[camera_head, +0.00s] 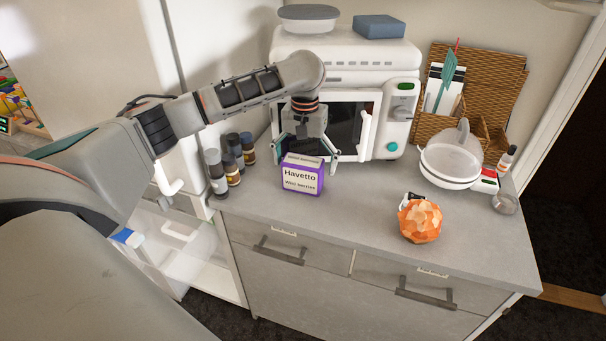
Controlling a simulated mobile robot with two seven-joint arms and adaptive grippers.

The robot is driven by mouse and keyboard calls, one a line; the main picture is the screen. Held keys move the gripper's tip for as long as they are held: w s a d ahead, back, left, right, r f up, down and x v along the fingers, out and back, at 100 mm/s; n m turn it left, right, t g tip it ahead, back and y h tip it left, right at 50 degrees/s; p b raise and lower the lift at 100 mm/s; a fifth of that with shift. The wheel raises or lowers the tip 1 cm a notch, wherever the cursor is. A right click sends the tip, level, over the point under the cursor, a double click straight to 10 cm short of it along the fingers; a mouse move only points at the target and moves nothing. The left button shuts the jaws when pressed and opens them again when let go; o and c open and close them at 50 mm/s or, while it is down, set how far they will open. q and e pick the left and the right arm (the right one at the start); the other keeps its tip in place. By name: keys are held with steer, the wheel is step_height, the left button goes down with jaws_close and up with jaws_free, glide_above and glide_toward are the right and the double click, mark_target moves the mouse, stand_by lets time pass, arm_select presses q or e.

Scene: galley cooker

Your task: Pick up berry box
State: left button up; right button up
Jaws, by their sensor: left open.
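The berry box (301,179) is a small purple carton with a white label reading "Havetto" and "Wild berries". It stands upright on the grey counter, in front of the white microwave. My left gripper (308,157) is open and points down just above and behind the box, with a finger on either side of it. I cannot tell whether the fingers touch the box. The far side of the box is hidden. My right gripper is not in view.
Several dark bottles (231,161) stand left of the box. The white microwave (347,59) is close behind. An orange faceted object (420,221), a white lidded bowl (451,160) and a wicker organizer (493,77) are to the right. The counter (350,215) in front is clear.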

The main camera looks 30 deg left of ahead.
mark_target(303, 175)
arm_select(q)
steer(key=f, duration=0.4)
steer(key=shift+s+a, duration=0.2)
steer(key=shift+s, duration=0.05)
steer(key=c, duration=1.4)
steer(key=shift+c, duration=0.2)
